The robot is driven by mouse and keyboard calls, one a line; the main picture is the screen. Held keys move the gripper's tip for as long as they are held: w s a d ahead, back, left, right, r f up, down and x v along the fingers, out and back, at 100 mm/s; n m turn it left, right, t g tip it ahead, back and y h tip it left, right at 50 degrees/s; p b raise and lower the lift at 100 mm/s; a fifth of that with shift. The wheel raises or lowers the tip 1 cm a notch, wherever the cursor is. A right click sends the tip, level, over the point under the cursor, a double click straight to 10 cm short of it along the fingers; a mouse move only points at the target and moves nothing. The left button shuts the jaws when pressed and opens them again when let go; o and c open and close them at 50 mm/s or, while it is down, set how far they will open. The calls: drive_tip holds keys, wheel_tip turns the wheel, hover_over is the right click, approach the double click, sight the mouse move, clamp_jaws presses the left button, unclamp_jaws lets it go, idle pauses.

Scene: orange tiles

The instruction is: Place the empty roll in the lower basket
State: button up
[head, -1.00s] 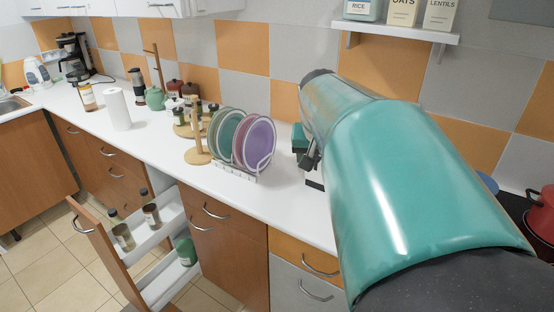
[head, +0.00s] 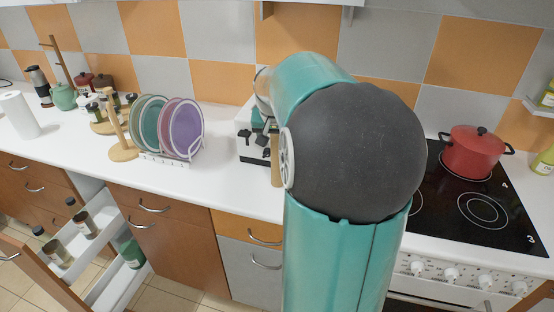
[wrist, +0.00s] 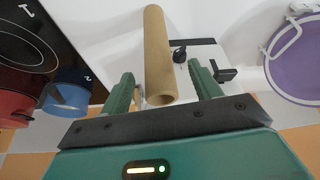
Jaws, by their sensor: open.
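The empty roll (wrist: 158,50) is a brown cardboard tube. In the wrist view it stands between the two green fingers of my gripper (wrist: 160,78), with gaps at both sides. My gripper is open and not holding it. In the head view a narrow strip of the roll (head: 275,173) shows beside my arm, by a white appliance; my gripper is mostly hidden there. The lower basket (head: 121,291) is the white lower tier of the pulled-out cabinet at lower left. A green bottle (head: 131,253) stands in it. The upper basket (head: 82,250) holds several jars.
A rack of plates (head: 170,158) stands left of the white appliance (head: 243,135). A wooden holder (head: 122,153) and paper towel roll (head: 20,115) are further left. A red pot (head: 472,152) sits on the black stove at right. The counter front between rack and appliance is clear.

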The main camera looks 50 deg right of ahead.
drive_tip(key=x, duration=0.4)
drive_tip(key=shift+d+f, duration=0.25)
drive_tip(key=shift+f, duration=0.1)
drive_tip(key=c, duration=1.1)
drive_tip(key=shift+r, duration=0.15)
